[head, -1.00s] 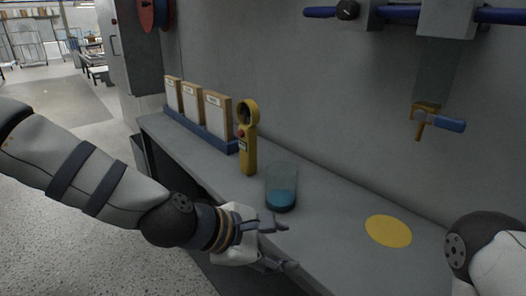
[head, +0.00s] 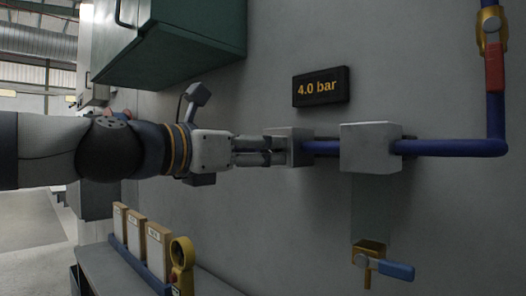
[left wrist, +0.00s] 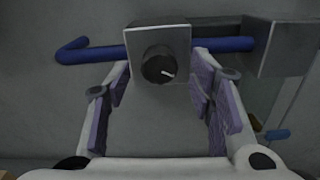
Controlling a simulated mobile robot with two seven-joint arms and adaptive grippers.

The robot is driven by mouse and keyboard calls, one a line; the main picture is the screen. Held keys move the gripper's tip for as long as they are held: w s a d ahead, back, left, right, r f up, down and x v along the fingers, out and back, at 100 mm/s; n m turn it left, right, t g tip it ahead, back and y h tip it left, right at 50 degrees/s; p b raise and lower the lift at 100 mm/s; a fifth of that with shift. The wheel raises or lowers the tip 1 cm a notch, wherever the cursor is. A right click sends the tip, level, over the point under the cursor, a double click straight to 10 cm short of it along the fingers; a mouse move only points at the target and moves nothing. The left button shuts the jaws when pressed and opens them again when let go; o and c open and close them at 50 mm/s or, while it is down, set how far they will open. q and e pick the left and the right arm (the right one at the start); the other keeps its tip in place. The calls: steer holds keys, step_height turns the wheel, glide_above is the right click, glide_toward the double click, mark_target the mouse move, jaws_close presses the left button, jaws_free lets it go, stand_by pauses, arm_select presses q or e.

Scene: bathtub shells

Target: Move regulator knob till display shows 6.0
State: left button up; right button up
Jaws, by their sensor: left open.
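The regulator knob (left wrist: 159,65) is a black round dial with a white pointer mark on a grey box (left wrist: 158,38). In the left wrist view the pointer aims to the right and slightly down. The display (head: 321,87) on the wall reads 4.0 bar. My left gripper (head: 270,151) reaches in from the left in front of the regulator box (head: 293,147). In the left wrist view the left gripper (left wrist: 160,92) is open, with its fingers on either side of the knob and nothing held. In the head view the knob is hidden. My right gripper is not in view.
A blue pipe (head: 450,148) runs through a second grey box (head: 370,147) and up to a red-handled valve (head: 494,65). A blue-handled tap (head: 396,270) is below. A green cabinet (head: 170,45) hangs above my left arm. A yellow device (head: 182,265) stands on the bench.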

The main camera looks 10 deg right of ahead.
arm_select(q)
steer(key=shift+x, duration=0.75)
steer(key=shift+c, duration=0.5)
steer(key=c, duration=1.1)
steer(key=shift+o, duration=0.2)
steer(key=shift+r, duration=0.1)
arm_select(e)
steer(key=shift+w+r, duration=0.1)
arm_select(q)
steer(key=shift+m+p, duration=0.75)
steer(key=shift+m, duration=2.95)
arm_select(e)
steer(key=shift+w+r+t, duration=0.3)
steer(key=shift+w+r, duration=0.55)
arm_select(q)
steer(key=shift+m, duration=0.3)
